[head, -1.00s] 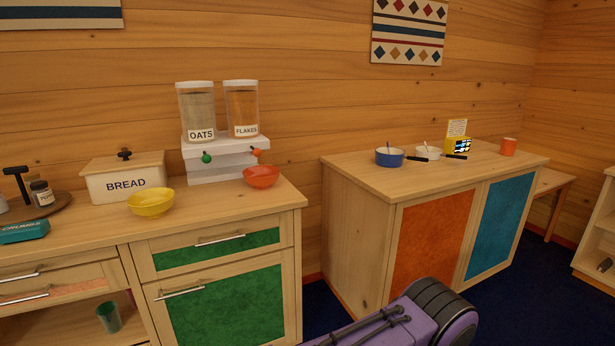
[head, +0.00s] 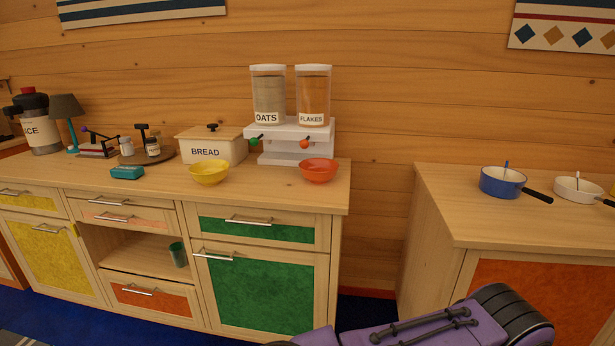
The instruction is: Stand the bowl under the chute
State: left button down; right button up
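A cereal dispenser (head: 290,146) with a white stand is on the counter against the wall. It has an oats container (head: 268,92) on the left and a flakes container (head: 313,92) on the right. A green knob (head: 256,142) is below the oats and an orange knob (head: 304,143) below the flakes. An orange-red bowl (head: 319,171) stands upright at the front right of the dispenser. A yellow bowl (head: 210,172) stands upright to its left, in front of the bread box. Both bowls look empty. Neither of my grippers is in view.
A bread box (head: 211,147) stands left of the dispenser. A teal packet (head: 127,173) and a round tray with jars (head: 148,158) are farther left. A blue pan (head: 503,182) and a white pan (head: 579,189) are on the right counter, across a gap.

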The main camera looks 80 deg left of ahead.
aim_at(317, 170)
jog(key=u, duration=0.75)
jog(key=i, duration=0.8)
jog(key=u, duration=1)
